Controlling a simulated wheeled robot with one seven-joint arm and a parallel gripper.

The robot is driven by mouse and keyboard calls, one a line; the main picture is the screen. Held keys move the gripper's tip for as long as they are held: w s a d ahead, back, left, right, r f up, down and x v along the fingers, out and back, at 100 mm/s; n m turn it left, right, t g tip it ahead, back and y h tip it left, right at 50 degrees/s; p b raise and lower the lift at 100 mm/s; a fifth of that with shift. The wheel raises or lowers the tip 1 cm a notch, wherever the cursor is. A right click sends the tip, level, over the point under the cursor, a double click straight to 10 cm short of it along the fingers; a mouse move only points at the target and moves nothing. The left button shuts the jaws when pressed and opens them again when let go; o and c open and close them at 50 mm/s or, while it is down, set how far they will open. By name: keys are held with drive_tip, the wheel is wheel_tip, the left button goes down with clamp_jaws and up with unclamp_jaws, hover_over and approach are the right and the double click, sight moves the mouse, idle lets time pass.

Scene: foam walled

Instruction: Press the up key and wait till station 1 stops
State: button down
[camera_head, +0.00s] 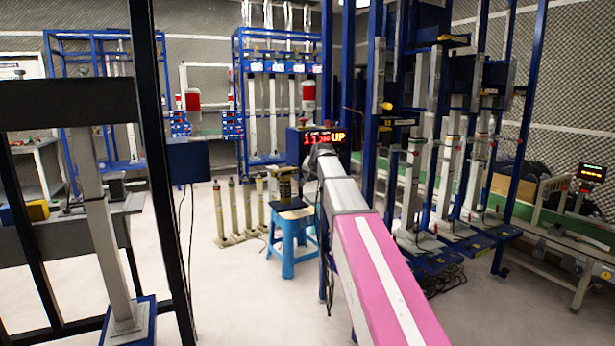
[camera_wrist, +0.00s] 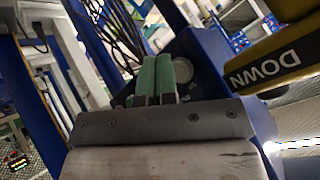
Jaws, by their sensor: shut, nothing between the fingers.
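My gripper (camera_wrist: 155,78) is shut and empty, its two green fingers side by side in the wrist view. The fingertips point at a blue control box (camera_wrist: 262,122) and overlap a round grey part (camera_wrist: 195,60) on its face. I cannot tell whether they touch it, and no up label is readable there. A yellow piece marked DOWN (camera_wrist: 275,68) is to the right. In the head view, my arm reaches a display (camera_head: 326,138) with red characters and a lit UP. The gripper is hidden there. I cannot tell which rig is station 1.
A blue stool (camera_head: 291,240) stands left of my arm, with short upright cylinders (camera_head: 236,215) beside it. Blue-framed test rigs (camera_head: 440,180) stand close on the right. A dark post (camera_head: 160,150) rises at the left. Floor between the post and stool is partly open.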

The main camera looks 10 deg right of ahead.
drive_tip(key=shift+s, duration=0.2)
drive_tip(key=s, duration=0.1)
drive_tip(key=s+d, duration=0.1)
drive_tip(key=s, duration=0.2)
drive_tip(key=shift+s+d, duration=0.3)
drive_tip(key=shift+d, duration=0.05)
idle(0.7)
drive_tip(key=s+f+n+g, duration=0.1)
drive_tip(key=s+f+g, duration=0.1)
drive_tip(key=s+f, duration=0.8)
drive_tip(key=s+f+n+g, duration=0.2)
drive_tip(key=s+f, duration=0.4)
drive_tip(key=f, duration=0.9)
drive_tip(key=s+f+n+g+h, duration=0.1)
drive_tip(key=s+f+g, duration=0.1)
drive_tip(key=s+f, duration=0.5)
drive_tip(key=s+f+n+g, duration=0.1)
drive_tip(key=s+f+g, duration=0.1)
drive_tip(key=s+f, duration=0.5)
drive_tip(key=s, duration=0.5)
drive_tip(key=shift+g+h, duration=0.3)
drive_tip(key=shift+h, duration=0.1)
